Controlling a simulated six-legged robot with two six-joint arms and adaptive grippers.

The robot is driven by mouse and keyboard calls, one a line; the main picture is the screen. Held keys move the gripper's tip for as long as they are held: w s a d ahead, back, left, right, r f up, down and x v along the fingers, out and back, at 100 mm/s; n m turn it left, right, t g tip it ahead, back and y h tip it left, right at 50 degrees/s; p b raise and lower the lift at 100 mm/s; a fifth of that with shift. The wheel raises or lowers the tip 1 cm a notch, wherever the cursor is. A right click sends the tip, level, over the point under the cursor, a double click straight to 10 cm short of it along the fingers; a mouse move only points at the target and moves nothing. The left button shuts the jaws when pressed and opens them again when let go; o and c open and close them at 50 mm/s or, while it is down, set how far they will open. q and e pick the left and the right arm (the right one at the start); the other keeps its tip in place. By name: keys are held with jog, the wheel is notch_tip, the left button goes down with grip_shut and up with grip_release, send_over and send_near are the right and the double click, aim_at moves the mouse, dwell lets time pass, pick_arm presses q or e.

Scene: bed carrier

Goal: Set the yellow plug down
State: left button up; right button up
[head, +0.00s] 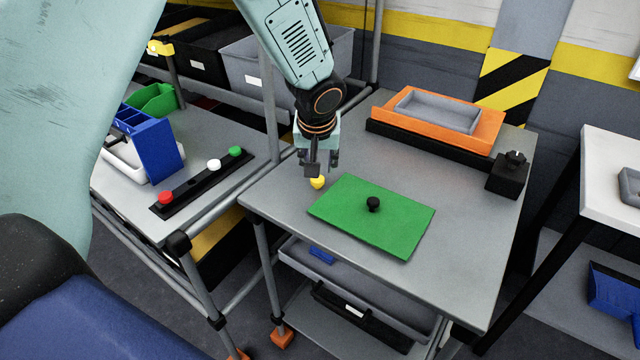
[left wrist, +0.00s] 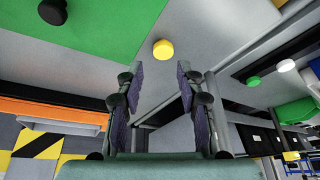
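The yellow plug (head: 317,183) rests on the grey table, beside the left corner of the green mat (head: 340,212). My left gripper (head: 318,170) is just above it. In the left wrist view the yellow plug (left wrist: 163,49) shows beyond the two fingertips. The left gripper (left wrist: 160,75) is open there, with a clear empty gap between its fingers, apart from the plug. A black plug (head: 374,204) stands on the green mat. My right gripper is in neither view.
An orange tray with a grey dish (head: 486,133) sits at the table's back, a black block (head: 508,178) at its right. A black strip (head: 200,184) with red, white and green plugs lies on the left table. The grey table's front right is clear.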

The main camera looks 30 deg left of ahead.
aim_at(317, 181)
pick_arm(q)
jog(key=a+f, duration=0.1)
jog(key=w+f, duration=0.1)
jog(key=f, duration=0.1)
jog(key=shift+a, duration=0.4)
jog(key=x, duration=0.4)
jog(key=shift+w+d+f, duration=0.15)
jog(key=shift+w+d, duration=0.1)
jog(key=shift+w, duration=0.2)
jog(key=shift+w+a+f, duration=0.15)
jog(key=shift+a+f, duration=0.1)
jog(key=shift+f, duration=0.05)
jog(key=shift+d+r, duration=0.2)
jog(key=shift+d, duration=0.1)
jog(key=shift+c, duration=0.9)
jog(key=shift+a+f, duration=0.1)
jog(key=shift+a, duration=0.05)
jog(key=c, duration=0.3)
